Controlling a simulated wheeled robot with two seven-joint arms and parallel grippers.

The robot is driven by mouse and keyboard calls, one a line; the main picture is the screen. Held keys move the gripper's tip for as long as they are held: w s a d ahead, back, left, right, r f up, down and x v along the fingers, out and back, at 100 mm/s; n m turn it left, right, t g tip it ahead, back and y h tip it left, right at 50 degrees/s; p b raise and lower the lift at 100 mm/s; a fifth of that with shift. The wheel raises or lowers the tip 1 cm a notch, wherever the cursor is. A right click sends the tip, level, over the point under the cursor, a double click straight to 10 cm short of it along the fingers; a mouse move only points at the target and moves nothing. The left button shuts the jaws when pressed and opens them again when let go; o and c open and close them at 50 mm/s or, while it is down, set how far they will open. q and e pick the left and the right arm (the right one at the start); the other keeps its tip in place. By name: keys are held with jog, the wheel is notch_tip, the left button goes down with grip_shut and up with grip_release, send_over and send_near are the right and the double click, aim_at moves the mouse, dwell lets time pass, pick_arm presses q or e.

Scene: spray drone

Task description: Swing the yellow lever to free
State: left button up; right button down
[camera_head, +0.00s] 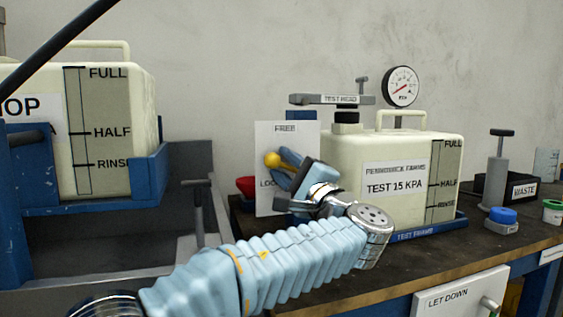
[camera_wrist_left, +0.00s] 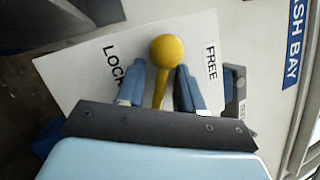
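The yellow lever (camera_wrist_left: 165,52) has a round ball end and a thin stem. In the left wrist view it stands between the two blue fingers of my left gripper (camera_wrist_left: 158,68). The fingers are apart, with a gap on the left of the stem; the right finger is close to it, and I cannot tell if it touches. In the head view the ball (camera_head: 272,160) shows at the tip of my left gripper (camera_head: 284,168). The white plate (camera_head: 267,140) behind reads FREE at the top and LOCK lower down, partly hidden. The lever lies between these words.
A cream tank (camera_head: 345,150) labelled TEST 15 KPA stands right of the plate, with a gauge (camera_head: 401,87) behind. A blue-capped item (camera_head: 502,217) and a grey T-handled post (camera_head: 495,170) stand on the right.

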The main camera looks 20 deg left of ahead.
pick_arm(q)
jog(key=shift+x, duration=0.75)
grip_shut()
